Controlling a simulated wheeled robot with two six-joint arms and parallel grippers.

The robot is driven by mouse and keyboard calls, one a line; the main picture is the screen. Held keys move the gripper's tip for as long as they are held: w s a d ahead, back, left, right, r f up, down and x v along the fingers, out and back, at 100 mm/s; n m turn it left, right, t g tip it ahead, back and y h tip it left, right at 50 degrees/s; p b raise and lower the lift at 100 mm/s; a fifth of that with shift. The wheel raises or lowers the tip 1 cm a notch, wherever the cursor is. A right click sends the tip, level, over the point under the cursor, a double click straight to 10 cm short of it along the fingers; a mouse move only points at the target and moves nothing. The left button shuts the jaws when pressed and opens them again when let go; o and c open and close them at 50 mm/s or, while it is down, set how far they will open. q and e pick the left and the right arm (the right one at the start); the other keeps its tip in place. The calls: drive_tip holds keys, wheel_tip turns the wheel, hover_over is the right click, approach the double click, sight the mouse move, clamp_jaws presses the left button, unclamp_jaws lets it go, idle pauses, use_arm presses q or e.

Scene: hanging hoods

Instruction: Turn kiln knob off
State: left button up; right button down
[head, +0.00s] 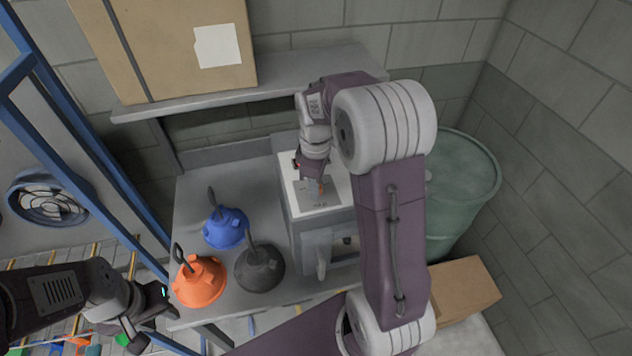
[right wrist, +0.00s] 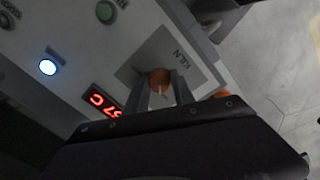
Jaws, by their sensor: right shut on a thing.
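The kiln knob (right wrist: 160,79) is orange with a pale pointer line and sits on a grey plate marked KILN in the right wrist view. In the head view the kiln box (head: 296,215) stands on the bench with its white panel facing up. My right gripper (head: 316,187) reaches down to this panel and is shut on the knob, one finger on each side; it also shows in the right wrist view (right wrist: 160,92). My left gripper (head: 140,325) is low at the left, away from the kiln, and its jaws are unclear.
Orange (head: 200,282), blue (head: 225,229) and dark grey (head: 259,268) hoods stand on the bench left of the kiln. A green barrel (head: 465,185) stands right.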

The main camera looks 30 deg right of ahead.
drive_tip(key=shift+r+n, duration=0.1)
drive_tip(key=shift+n, duration=0.9)
drive_tip(key=shift+w, duration=0.1)
drive_tip(key=c, duration=1.1)
unclamp_jaws()
drive_tip(key=shift+d, duration=0.1)
drive_tip(key=shift+o, duration=0.2)
wheel_tip(320, 180, up, 9)
drive_tip(key=b, duration=0.1)
drive_tip(key=shift+s, duration=0.35)
